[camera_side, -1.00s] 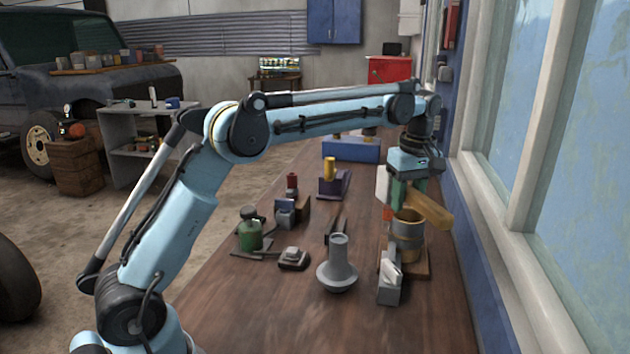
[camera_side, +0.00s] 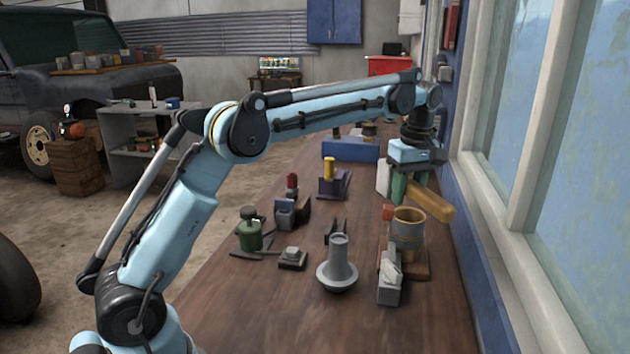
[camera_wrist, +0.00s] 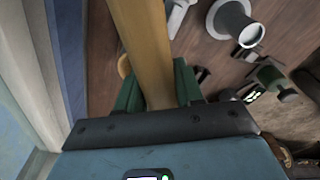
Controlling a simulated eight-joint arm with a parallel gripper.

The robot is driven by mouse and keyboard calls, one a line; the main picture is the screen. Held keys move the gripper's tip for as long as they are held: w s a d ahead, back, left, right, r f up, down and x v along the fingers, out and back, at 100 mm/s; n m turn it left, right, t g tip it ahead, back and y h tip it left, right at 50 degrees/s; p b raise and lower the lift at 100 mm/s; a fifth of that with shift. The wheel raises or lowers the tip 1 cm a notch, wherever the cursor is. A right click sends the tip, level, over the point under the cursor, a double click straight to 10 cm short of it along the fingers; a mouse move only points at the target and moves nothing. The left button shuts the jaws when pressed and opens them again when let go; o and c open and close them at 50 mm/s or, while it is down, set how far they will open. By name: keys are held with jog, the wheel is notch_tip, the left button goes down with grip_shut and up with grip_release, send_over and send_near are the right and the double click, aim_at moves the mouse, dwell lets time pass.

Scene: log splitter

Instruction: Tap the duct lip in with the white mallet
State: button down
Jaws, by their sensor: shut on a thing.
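My gripper (camera_side: 408,188) is shut on the mallet's tan handle (camera_side: 433,204), with its green fingers on either side. The mallet's white head (camera_side: 383,179) shows to the left of the fingers in the side view. The brass-coloured duct (camera_side: 407,240) stands upright on a wooden base, with its round open rim below the handle. The mallet appears just above and behind the rim; I cannot tell the exact gap. In the wrist view the handle (camera_wrist: 143,45) runs up between the fingers, the head is out of sight, and only a sliver of the duct (camera_wrist: 124,66) shows.
A green jar (camera_side: 250,235) and small fixtures are to the left. A window wall closes the right side. The bench front is clear.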

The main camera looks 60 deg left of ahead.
jog(key=shift+f, duration=0.7)
dwell(0.6)
jog(key=shift+r, duration=0.5)
jog(key=shift+f, duration=0.1)
jog(key=shift+f, duration=0.6)
jog(key=shift+r, duration=0.1)
dwell(0.4)
jog(key=shift+r, duration=0.4)
